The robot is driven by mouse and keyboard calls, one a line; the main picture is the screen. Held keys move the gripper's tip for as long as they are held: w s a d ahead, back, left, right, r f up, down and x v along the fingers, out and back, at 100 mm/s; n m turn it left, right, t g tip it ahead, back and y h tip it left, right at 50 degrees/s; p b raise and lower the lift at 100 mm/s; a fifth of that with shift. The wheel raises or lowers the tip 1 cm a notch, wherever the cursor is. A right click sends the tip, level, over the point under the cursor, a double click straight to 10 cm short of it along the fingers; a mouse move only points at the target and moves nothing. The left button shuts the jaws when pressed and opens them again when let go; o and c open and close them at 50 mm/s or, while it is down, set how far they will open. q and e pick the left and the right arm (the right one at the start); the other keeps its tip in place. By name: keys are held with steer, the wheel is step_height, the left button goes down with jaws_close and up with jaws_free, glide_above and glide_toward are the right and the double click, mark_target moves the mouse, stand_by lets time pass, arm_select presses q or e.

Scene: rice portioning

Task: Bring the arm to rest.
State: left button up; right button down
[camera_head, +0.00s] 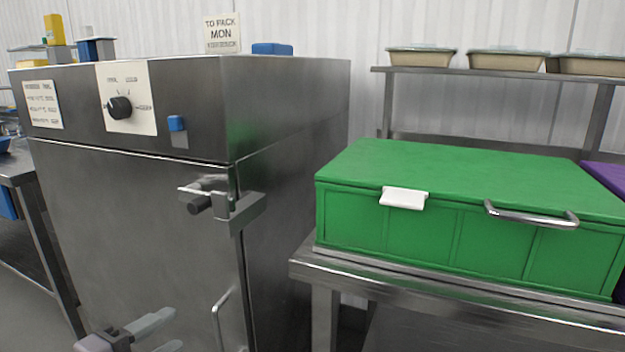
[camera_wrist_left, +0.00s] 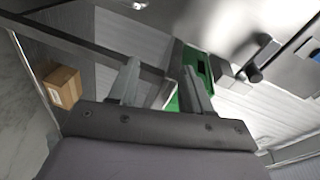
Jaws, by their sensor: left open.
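My left gripper (camera_head: 170,332) is at the bottom edge of the head view, in front of the steel cabinet's closed door (camera_head: 140,240). Its two grey fingers are apart with nothing between them. In the left wrist view the open fingers (camera_wrist_left: 160,72) point away from the dark palm, with no object held. My right gripper is in neither view.
The steel cabinet has a latch (camera_head: 215,200) and a vertical handle (camera_head: 222,318). A green lidded box (camera_head: 400,235) stands on a steel table (camera_head: 440,297) at the right. A shelf (camera_head: 500,74) behind holds tubs. A cardboard box (camera_wrist_left: 63,87) shows in the left wrist view.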

arm_select(q)
steer(key=s+d+f+n+g+y, duration=0.1)
steer(key=s+f+n+y, duration=0.1)
steer(key=s+f+n, duration=0.5)
steer(key=s+d+f+n+g+y, duration=0.1)
steer(key=s+f+n+y, duration=0.15)
steer(key=f+n, duration=0.5)
steer(key=s+d+f+n+g+y, duration=0.15)
steer(key=s+f+n, duration=0.3)
steer(key=f, duration=0.55)
step_height(320, 180, up, 12)
steer(key=s+a+p, duration=0.1)
steer(key=s+p, duration=0.1)
steer(key=p, duration=1.3)
steer(key=shift+s+a+r+n+p, duration=0.15)
steer(key=shift+s+a+n+p, duration=0.05)
steer(key=shift+s+n+p, duration=0.1)
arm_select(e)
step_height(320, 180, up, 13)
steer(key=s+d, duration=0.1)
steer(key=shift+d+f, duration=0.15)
